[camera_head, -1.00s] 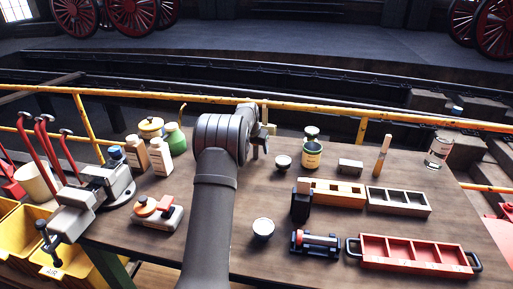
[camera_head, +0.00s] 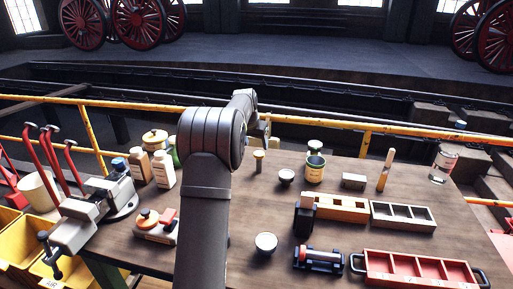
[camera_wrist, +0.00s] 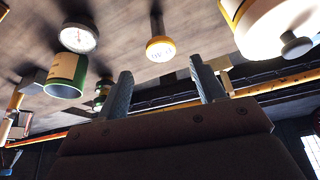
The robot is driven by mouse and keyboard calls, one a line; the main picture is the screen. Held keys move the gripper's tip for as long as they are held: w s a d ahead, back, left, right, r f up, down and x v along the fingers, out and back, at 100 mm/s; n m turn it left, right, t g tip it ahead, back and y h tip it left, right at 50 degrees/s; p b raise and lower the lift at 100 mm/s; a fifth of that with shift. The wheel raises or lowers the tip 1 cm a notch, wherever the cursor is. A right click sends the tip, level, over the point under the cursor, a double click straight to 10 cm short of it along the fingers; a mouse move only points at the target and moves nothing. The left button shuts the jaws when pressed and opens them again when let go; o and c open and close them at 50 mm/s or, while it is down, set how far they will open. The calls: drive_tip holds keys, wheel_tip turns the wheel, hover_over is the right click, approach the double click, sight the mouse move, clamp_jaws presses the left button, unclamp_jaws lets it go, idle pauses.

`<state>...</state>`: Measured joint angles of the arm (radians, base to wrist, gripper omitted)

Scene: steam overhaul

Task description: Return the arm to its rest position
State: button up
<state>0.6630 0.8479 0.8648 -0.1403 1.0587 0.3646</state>
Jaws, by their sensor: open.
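My arm reaches up from the bottom of the head view, its elbow raised over the workbench (camera_head: 330,215). My gripper (camera_wrist: 163,85) shows in the wrist view with its two fingers apart and nothing between them. In the head view the arm's raised links largely hide the gripper. A small yellow-topped piece (camera_wrist: 160,47) stands on the bench beyond the fingers, apart from them; it also shows right of my arm in the head view (camera_head: 259,156).
Right of my arm are a green can (camera_head: 315,172), an orange tray (camera_head: 343,207), a grey tray (camera_head: 403,216) and a red tray (camera_head: 417,268). At left are bottles (camera_head: 164,170), a vise (camera_head: 85,215) and red levers (camera_head: 46,160). A yellow rail (camera_head: 330,122) runs behind the bench.

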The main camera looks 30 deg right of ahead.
sight(260, 152)
idle(0.3)
drive_tip(key=x, duration=1.2)
drive_tip(key=shift+s+f, duration=0.1)
drive_tip(key=shift+f, duration=0.15)
wheel_tip(260, 152, up, 3)
drive_tip(key=shift+f, duration=0.15)
drive_tip(key=shift+r, duration=0.65)
drive_tip(key=shift+o, duration=0.5)
